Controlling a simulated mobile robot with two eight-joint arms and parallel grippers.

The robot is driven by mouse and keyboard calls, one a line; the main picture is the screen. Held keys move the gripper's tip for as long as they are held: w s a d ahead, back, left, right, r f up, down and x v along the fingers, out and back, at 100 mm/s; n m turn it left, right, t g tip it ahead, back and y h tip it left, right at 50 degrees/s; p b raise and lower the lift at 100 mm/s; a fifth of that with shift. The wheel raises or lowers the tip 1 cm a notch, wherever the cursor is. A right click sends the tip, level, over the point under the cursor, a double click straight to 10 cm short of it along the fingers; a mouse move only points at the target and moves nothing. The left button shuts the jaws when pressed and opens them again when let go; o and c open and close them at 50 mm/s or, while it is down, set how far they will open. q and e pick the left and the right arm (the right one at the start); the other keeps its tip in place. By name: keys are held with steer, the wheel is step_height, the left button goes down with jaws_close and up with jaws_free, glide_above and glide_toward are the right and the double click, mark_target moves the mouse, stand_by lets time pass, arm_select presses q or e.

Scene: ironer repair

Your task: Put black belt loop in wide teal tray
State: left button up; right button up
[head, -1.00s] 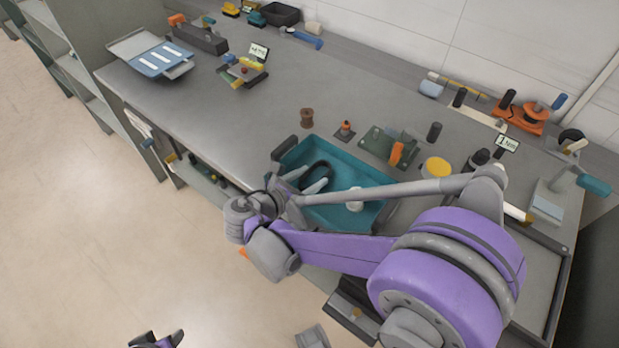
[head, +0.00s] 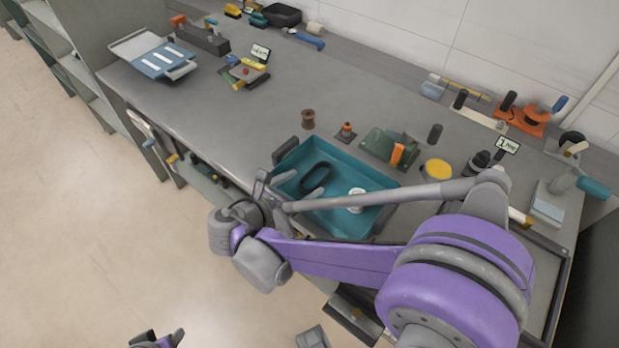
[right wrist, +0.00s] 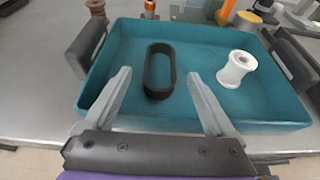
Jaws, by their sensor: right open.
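The wide teal tray (head: 340,158) sits on the workbench, with dark handles at its ends. The black belt loop (head: 315,178) lies inside the tray on its left part. In the right wrist view the belt loop (right wrist: 159,71) rests on the tray floor, between and beyond the open fingers. My right gripper (right wrist: 163,92) is open and empty at the tray's near edge; nothing is between its fingertips. In the head view the right gripper (head: 268,187) is partly hidden by its wrist. A part of my left gripper (head: 160,340) shows at the bottom edge, cut off.
A white spool (right wrist: 237,69) is also in the tray, right of the loop. A brown spool (head: 308,118), a green block with an orange part (head: 385,147) and a yellow-topped jar (head: 437,168) stand behind the tray. The bench left of the tray is mostly clear.

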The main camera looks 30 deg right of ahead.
steer(key=v, duration=0.8)
steer(key=shift+p, duration=0.3)
